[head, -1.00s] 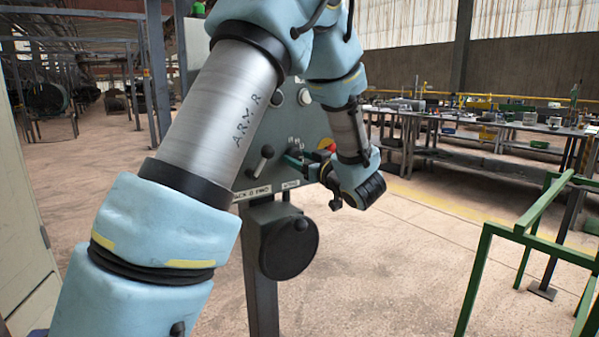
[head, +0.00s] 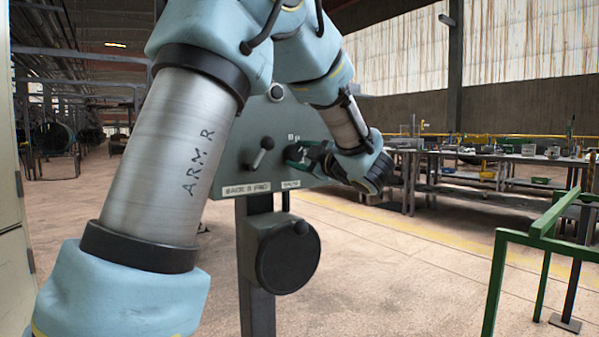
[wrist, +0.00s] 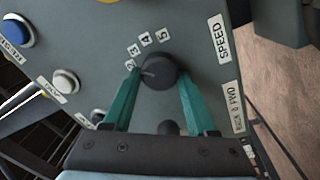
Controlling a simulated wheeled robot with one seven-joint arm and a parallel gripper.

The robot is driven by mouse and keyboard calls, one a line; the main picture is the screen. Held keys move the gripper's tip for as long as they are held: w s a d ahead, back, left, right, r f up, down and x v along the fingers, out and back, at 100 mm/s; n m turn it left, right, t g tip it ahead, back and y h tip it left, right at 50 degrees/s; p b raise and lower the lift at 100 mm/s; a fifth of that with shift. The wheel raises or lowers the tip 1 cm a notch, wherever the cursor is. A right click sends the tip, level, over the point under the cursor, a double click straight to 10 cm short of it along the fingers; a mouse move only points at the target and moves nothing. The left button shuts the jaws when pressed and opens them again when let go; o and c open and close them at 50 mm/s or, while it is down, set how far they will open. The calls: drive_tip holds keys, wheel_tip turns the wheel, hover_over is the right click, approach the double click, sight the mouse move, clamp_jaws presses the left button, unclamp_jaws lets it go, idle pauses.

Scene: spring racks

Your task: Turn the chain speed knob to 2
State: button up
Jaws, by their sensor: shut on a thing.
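The dark round speed knob (wrist: 158,73) sits on the grey-green panel (wrist: 100,25) in the wrist view, beside a SPEED label (wrist: 219,39). My gripper (wrist: 160,82) has its two green fingers shut on the knob's sides. A pale pointer mark on the knob faces left, toward the left fingertip. Number tags 3 (wrist: 132,50), 4 (wrist: 145,38) and 5 (wrist: 162,34) show above and left of the knob. A further tag is partly hidden by the left fingertip. In the head view my gripper (head: 297,153) is at the panel's right part and hides the knob.
A ball-ended lever (head: 266,143) stands just left of my gripper, above a BACK 0 FWD label (head: 246,189). A dark round drum (head: 288,257) hangs below the panel. A green frame (head: 525,242) stands at right, with long workbenches (head: 470,155) behind. Floor between is clear.

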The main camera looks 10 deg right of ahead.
drive_tip(key=shift+f+n+b, duration=0.1)
drive_tip(key=shift+n+b, duration=1)
drive_tip(key=shift+b, duration=0.1)
drive_tip(key=o, duration=1.4)
drive_tip(key=shift+c, duration=0.2)
drive_tip(key=shift+s+d, duration=0.1)
drive_tip(key=v, duration=1)
drive_tip(key=shift+s, duration=0.25)
drive_tip(key=shift+s+d, duration=0.1)
drive_tip(key=shift+d, duration=0.1)
